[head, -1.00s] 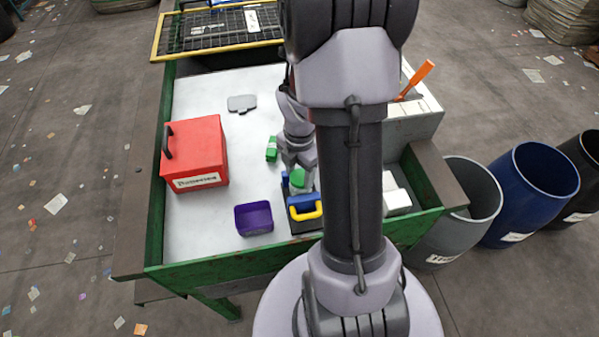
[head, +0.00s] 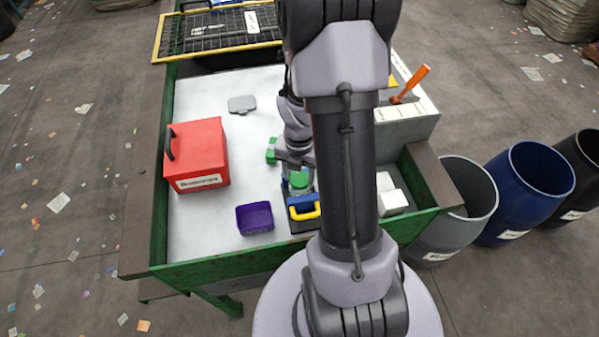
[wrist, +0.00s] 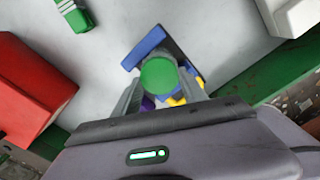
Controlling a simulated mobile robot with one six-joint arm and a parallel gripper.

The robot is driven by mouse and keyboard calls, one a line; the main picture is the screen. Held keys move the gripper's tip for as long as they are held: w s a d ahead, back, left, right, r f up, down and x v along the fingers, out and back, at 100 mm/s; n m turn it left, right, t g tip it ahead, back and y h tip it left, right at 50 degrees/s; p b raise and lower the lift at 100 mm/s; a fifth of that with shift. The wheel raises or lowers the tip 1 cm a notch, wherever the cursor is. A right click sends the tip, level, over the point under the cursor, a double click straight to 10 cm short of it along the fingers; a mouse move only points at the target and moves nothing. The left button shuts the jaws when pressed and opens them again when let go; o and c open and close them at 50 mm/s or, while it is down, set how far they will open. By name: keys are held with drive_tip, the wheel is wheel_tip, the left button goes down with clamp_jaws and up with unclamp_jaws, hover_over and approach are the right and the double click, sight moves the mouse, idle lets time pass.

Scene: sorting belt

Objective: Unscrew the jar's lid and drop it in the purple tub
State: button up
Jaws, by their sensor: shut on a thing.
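The jar's round green lid (wrist: 158,75) shows between my fingers in the wrist view; it also shows in the head view (head: 298,181). My gripper (wrist: 157,82) is shut on the lid from above. The jar's body is hidden under the lid, so I cannot tell whether the lid is loose. A blue holder (wrist: 145,48) with a yellow handle (head: 306,212) stands around or beside the jar. The open purple tub (head: 255,218) sits left of the holder, near the table's front edge, and looks empty.
A red box (head: 197,155) stands at the left of the table. A green object (head: 271,150) lies behind the jar, and a grey flat piece (head: 242,104) lies farther back. White blocks (head: 391,196) are at the right.

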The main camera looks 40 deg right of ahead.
idle(0.4)
drive_tip(key=shift+n+p, duration=0.75)
drive_tip(key=shift+n, duration=0.65)
drive_tip(key=shift+w+d+r+p, duration=0.2)
drive_tip(key=shift+w+p, duration=0.2)
drive_tip(key=shift+p, duration=2.6)
drive_tip(key=shift+s+f+n+p, duration=0.1)
drive_tip(key=shift+n+p, duration=0.3)
drive_tip(key=shift+p, duration=1.2)
drive_tip(key=shift+s+a+f+p, duration=0.1)
drive_tip(key=shift+s+a+p, duration=0.2)
drive_tip(key=shift+p, duration=1.45)
drive_tip(key=shift+n+p, duration=0.7)
drive_tip(key=shift+p, duration=2.2)
drive_tip(key=shift+d+n, duration=0.1)
drive_tip(key=shift+n, duration=0.4)
